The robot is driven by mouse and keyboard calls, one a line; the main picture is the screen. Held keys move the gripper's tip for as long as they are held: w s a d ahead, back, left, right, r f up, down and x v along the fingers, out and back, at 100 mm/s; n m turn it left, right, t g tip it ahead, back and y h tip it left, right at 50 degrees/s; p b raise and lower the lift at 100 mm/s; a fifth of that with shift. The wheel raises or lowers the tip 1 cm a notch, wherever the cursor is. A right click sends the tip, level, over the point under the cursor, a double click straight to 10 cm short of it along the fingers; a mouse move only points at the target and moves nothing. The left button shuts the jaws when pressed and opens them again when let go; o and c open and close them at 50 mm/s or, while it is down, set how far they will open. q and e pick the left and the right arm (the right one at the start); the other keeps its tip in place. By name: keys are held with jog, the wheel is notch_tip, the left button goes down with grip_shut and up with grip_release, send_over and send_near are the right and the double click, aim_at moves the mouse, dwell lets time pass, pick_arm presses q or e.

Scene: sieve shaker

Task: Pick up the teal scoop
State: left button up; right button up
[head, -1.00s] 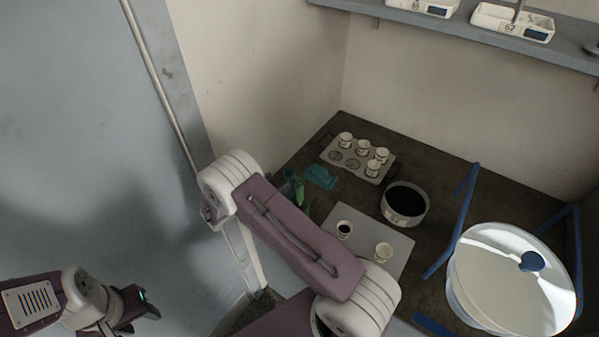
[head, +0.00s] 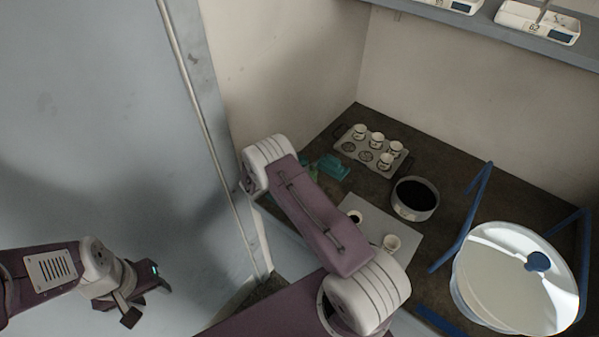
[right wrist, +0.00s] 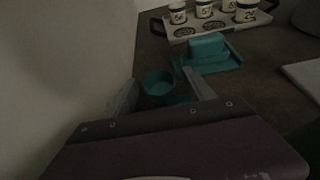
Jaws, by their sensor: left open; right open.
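In the right wrist view a round teal cup-shaped piece (right wrist: 160,84), which looks like the scoop's bowl, lies between the two fingers of my right gripper (right wrist: 160,77). A thin teal strip rises beside it near the right finger. The gripper is open, and contact with the cup cannot be told. A flat teal piece with a raised block (right wrist: 207,50) sits just beyond; it also shows in the head view (head: 333,168). In the head view my right arm hides its gripper and most of the cup. My left gripper (head: 146,296) is open and empty at lower left.
A tray with handles (head: 372,152) holds several small cups behind the teal pieces. A round dark-filled pan (head: 415,199), a grey mat (head: 372,216) with two cups, and a large lidded drum (head: 515,280) between blue bars stand rightward. A wall is close on the left.

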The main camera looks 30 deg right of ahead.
jog(key=shift+a, duration=0.15)
jog(key=c, duration=1.1)
grip_shut()
jog(key=shift+r, duration=0.15)
